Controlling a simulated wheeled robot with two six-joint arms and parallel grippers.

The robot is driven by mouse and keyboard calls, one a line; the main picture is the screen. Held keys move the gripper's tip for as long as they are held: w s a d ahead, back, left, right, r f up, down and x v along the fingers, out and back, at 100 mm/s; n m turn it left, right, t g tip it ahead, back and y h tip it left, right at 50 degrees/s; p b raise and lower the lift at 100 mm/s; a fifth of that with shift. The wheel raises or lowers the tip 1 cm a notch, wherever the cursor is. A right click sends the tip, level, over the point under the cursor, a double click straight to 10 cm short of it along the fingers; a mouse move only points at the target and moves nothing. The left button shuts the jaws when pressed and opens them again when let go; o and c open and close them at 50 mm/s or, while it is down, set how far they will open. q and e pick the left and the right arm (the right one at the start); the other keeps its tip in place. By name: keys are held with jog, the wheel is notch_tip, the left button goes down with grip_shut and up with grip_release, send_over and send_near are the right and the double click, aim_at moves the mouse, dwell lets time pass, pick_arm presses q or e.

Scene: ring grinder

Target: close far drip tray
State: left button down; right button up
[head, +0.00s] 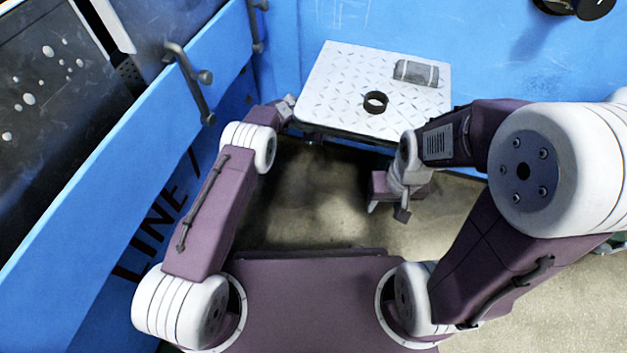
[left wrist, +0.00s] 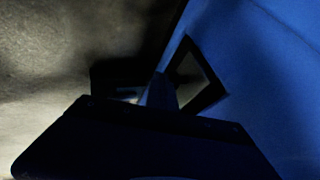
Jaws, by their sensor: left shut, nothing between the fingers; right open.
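I cannot pick out the far drip tray for certain in either view. My left gripper (head: 287,104) is at the left front corner of the white tread plate (head: 330,75), close to the blue wall; its fingertips are hard to make out there, but it is shut and empty. The left wrist view is very dark, with a black angular frame (left wrist: 205,92) against a blue surface and a black body across the bottom. My right gripper (head: 389,209) hangs open and empty over the floor, in front of the plate.
A black ring (head: 375,102) and a grey packet (head: 416,73) lie on the tread plate. A blue panel (head: 130,150) with dark handles (head: 192,85) runs along the left. A blue wall (head: 480,50) stands behind the plate. Bare shadowed floor (head: 310,200) lies between my arms.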

pick_arm(q)
jog(key=shift+w+r, duration=0.3)
jog(key=p+v, duration=0.8)
jog(key=shift+s+a+r+p, duration=0.15)
jog(key=shift+s+a+p, duration=0.15)
jog(key=shift+s, duration=0.05)
